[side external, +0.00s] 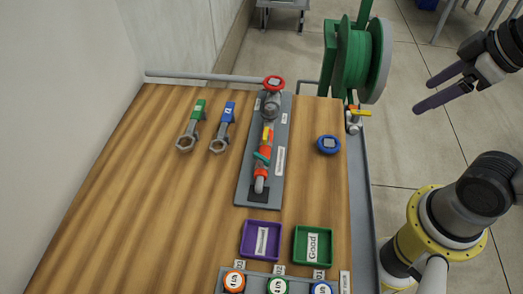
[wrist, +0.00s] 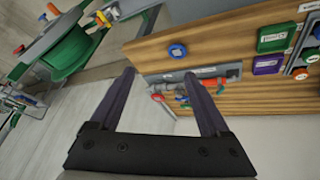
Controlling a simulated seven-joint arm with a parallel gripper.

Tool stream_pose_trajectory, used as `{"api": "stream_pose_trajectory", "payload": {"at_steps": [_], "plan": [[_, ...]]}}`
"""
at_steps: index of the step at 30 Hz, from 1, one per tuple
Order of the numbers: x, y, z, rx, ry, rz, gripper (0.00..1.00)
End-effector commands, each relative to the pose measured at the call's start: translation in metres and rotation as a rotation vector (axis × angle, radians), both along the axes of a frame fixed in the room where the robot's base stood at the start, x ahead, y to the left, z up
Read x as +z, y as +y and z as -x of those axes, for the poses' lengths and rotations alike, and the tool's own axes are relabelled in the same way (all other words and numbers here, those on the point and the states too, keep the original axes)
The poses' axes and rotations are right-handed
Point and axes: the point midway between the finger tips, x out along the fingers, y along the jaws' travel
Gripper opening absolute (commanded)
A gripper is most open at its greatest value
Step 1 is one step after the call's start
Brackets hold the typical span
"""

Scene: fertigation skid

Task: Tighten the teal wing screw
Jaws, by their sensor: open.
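The teal wing screw (side external: 262,158) sits on the lower part of the orange-red fitting (side external: 265,143) on the grey mounting plate (side external: 245,180), in the side external view. In the wrist view the fitting assembly (wrist: 208,80) shows partly behind my right finger, and I cannot clearly make out the screw there. My gripper (side external: 424,96) is open and empty, with two purple fingers apart. It is off the right side of the bench, well away from the screw. The wrist view also shows its open fingers (wrist: 159,73).
A red knob (side external: 274,83) tops the assembly. A blue knob (side external: 328,144) stands to its right. Green (side external: 192,128) and blue (side external: 224,127) wrenches lie left. Purple (side external: 246,240) and green (side external: 330,246) trays are in front. A green hose reel (side external: 355,60) stands behind the bench's right corner.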

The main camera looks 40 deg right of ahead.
Motion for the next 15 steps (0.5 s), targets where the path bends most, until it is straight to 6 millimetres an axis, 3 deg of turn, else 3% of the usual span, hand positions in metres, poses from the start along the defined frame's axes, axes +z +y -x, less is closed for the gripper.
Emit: {"api": "stream_pose_trajectory", "payload": {"at_steps": [8, 15], "plan": [[0.048, 0.024, -0.053, 0.472, 0.079, 0.172, 0.8], [0.064, 0.081, -0.116, 0.933, 0.173, 0.286, 0.8]]}}
